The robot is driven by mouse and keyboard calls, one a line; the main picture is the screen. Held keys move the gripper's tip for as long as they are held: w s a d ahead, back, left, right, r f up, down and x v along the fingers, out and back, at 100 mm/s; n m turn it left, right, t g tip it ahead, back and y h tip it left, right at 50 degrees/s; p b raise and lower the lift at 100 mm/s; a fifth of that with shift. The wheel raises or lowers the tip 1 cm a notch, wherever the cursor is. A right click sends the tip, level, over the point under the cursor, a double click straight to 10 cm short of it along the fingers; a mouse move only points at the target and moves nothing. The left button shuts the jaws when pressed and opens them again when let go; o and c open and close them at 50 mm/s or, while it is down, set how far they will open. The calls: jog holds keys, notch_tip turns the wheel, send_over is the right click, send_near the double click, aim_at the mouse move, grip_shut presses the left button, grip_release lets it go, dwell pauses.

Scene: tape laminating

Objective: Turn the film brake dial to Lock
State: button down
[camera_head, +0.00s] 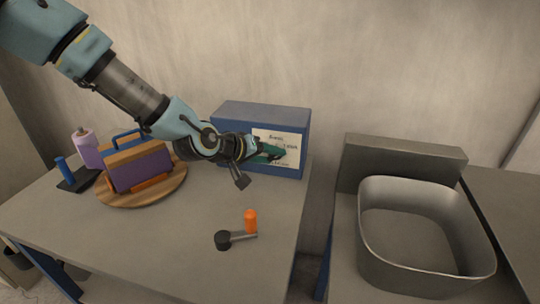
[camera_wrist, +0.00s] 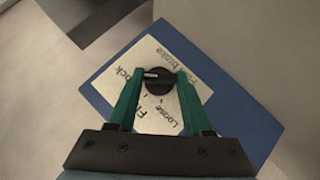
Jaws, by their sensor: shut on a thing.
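A blue box (camera_head: 235,114) stands at the back of the table with a white label (camera_head: 292,141) on its front. In the wrist view the label (camera_wrist: 153,56) reads partly "Film brake", "ock" and "Loose". The black film brake dial (camera_wrist: 158,83) sits on this label, and its pale mark points left, toward "ock". My gripper (camera_head: 272,153) is at the box front. In the wrist view the green fingers of my gripper (camera_wrist: 160,75) lie on both sides of the dial, shut on it. In the head view my gripper hides the dial.
A round wooden board (camera_head: 125,200) with a purple block (camera_head: 140,170) is on the left, near a purple bottle (camera_head: 86,150). An orange cylinder (camera_head: 250,221) and a black-ended tool (camera_head: 223,240) lie in front. A metal basin (camera_head: 385,255) stands right.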

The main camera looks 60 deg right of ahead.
dwell(0.4)
jog(key=shift+c, duration=1.6)
grip_release()
jog(key=v, duration=1)
jog(key=shift+a+r, duration=0.2)
jog(key=shift+a, duration=0.15)
